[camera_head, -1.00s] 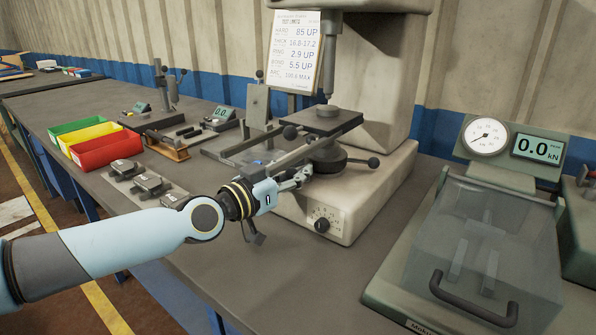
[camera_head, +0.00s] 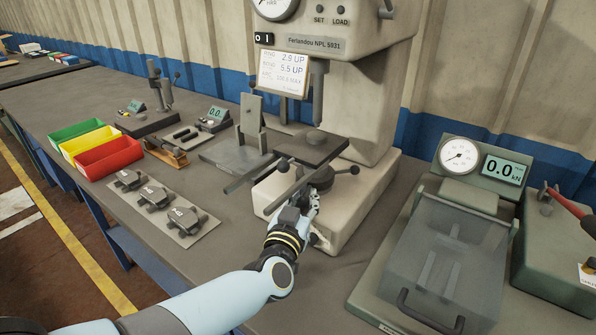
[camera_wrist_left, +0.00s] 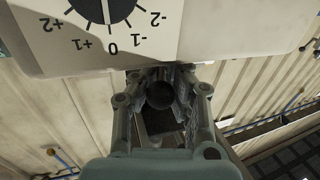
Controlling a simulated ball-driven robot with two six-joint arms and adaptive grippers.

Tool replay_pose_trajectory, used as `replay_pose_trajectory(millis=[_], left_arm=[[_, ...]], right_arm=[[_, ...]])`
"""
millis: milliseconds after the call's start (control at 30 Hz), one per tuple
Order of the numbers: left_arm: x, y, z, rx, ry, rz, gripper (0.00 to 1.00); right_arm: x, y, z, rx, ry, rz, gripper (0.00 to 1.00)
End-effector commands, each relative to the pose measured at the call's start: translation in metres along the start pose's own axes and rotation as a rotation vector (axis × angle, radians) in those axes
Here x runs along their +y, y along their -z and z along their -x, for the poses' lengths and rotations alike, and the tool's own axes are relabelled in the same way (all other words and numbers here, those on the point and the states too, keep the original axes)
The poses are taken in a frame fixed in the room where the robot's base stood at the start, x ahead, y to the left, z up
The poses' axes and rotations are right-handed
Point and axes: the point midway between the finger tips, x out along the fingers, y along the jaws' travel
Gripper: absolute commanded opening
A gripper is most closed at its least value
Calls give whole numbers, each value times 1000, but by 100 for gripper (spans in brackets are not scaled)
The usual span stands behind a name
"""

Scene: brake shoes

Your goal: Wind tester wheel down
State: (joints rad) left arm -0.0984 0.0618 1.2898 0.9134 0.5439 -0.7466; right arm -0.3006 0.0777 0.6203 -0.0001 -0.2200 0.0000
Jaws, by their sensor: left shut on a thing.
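The tester (camera_head: 375,85) is a tall cream machine with a dark flat table on its screw. Its dark wheel (camera_head: 322,180) sits under the table, with ball-ended spokes; one black ball (camera_head: 355,170) sticks out to the right. My left gripper (camera_head: 308,203) is at the wheel's front, low before the tester's base. In the left wrist view its fingers are shut on a dark round knob (camera_wrist_left: 160,95), which looks like a spoke end of the wheel; the fingers partly hide it. My right gripper is not in view.
A dial (camera_wrist_left: 105,8) marked around zero is just above the fingers in the wrist view. A force tester with a clear cover (camera_head: 445,265) stands at right. Colored bins (camera_head: 108,158) and brake shoes on a plate (camera_head: 190,230) are at left.

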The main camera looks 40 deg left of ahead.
Motion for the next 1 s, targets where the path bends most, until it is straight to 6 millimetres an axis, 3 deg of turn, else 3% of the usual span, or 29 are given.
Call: replay_pose_trajectory(millis=[33,167,500,1000], left_arm=[[6,6,-1,0,44,4,0],[14,2,-2,3,147,3,0],[26,-2,-5,8,336,0,0],[29,-3,-6,9,398,-2,0]], right_arm=[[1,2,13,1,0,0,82],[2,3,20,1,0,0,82],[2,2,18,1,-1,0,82],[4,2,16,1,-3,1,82]])
